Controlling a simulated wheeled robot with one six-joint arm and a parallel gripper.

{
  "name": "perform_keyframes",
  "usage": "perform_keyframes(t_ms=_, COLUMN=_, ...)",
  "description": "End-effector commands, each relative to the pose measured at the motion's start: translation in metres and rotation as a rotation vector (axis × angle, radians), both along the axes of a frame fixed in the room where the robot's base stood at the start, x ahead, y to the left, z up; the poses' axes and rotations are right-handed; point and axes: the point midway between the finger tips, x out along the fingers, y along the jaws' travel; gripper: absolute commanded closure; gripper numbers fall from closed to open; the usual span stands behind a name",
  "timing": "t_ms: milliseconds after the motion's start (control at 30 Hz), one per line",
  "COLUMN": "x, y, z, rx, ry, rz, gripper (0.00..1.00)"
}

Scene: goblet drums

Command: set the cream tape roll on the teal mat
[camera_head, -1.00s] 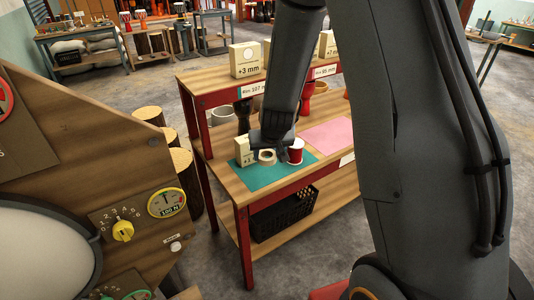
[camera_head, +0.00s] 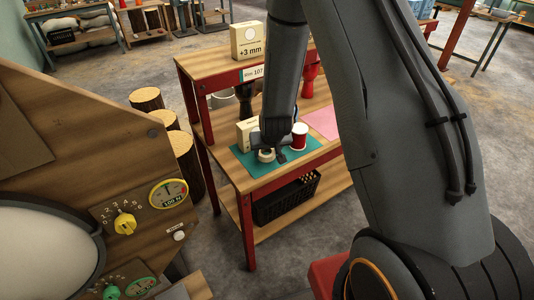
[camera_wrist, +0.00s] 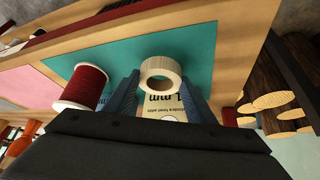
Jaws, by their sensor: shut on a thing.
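The cream tape roll (camera_head: 266,155) is held between the fingertips of my gripper (camera_head: 270,148), over the teal mat (camera_head: 250,166). In the wrist view, the roll (camera_wrist: 149,84) sits between the two blue-grey fingers (camera_wrist: 160,86), its open ring facing the camera. The teal mat (camera_wrist: 120,55) fills the surface behind it. I cannot tell whether the roll touches the mat. Part of the roll is hidden by my gripper in the head view.
A red thread spool (camera_head: 299,137) stands right of the roll, close to a finger in the wrist view (camera_wrist: 82,88). A cream box (camera_head: 245,132) is behind and left of it. A pink mat (camera_head: 322,122) lies farther right. An upper shelf with a "+3 mm" box (camera_head: 247,41) rises behind.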

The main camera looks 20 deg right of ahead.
Motion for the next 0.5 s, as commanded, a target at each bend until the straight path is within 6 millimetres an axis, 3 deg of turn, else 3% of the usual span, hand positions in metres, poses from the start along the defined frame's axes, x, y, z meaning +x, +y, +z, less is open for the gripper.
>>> perform_keyframes(t_ms=200, x=0.000, y=-0.001, z=-0.016, rx=0.001, ry=0.000, rz=-0.002, gripper=0.73)
perform_keyframes(t_ms=500, x=0.000, y=-0.001, z=-0.018, rx=0.000, ry=-0.001, rz=-0.002, gripper=0.73)
